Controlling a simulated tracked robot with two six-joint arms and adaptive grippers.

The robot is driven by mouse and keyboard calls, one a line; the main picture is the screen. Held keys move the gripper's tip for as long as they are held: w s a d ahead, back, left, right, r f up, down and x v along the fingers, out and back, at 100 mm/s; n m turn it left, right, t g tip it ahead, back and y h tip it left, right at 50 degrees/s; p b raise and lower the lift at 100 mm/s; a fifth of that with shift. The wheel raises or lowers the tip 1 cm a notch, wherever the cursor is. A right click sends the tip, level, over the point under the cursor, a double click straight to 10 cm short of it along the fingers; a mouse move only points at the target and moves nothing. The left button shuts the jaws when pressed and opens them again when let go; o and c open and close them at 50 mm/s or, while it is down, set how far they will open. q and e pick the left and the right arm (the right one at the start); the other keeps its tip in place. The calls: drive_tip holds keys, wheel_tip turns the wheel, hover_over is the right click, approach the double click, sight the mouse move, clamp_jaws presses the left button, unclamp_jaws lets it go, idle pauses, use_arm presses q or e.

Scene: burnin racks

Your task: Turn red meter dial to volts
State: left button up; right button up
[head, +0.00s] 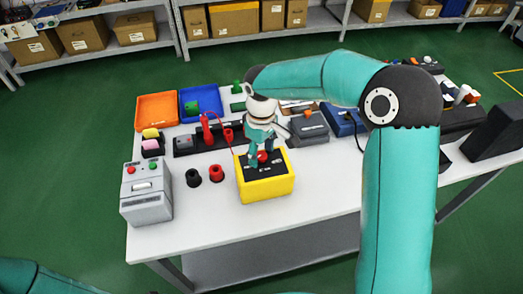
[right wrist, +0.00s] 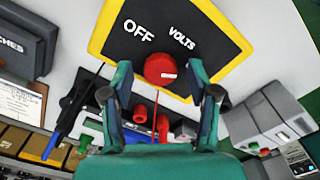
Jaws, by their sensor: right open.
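The yellow meter (head: 266,190) with a black face stands near the front edge of the table. Its red dial (head: 262,157) is partly hidden by my right gripper (head: 262,151) in the head view. In the right wrist view the dial (right wrist: 160,68) shows a small white mark on its right side, with the words OFF and VOLTS on the face (right wrist: 170,25) beyond it. My right gripper (right wrist: 160,76) is open, one finger on each side of the dial, with visible gaps. Which label the mark points to, I cannot tell. My left gripper is out of view.
Red and black round pieces (head: 216,173) and a grey box with buttons (head: 146,192) stand left of the meter. Orange (head: 157,109) and blue (head: 201,104) trays lie at the back left. Bare white table (head: 325,187) lies right of the meter.

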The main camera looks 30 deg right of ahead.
drive_tip(key=shift+c, duration=0.2)
clamp_jaws()
drive_tip(key=shift+n, duration=0.4)
drive_tip(key=n+p, duration=0.1)
drive_tip(key=n, duration=1)
drive_tip(key=shift+p, duration=0.4)
drive_tip(key=shift+r, duration=0.1)
drive_tip(key=shift+o, duration=0.2)
unclamp_jaws()
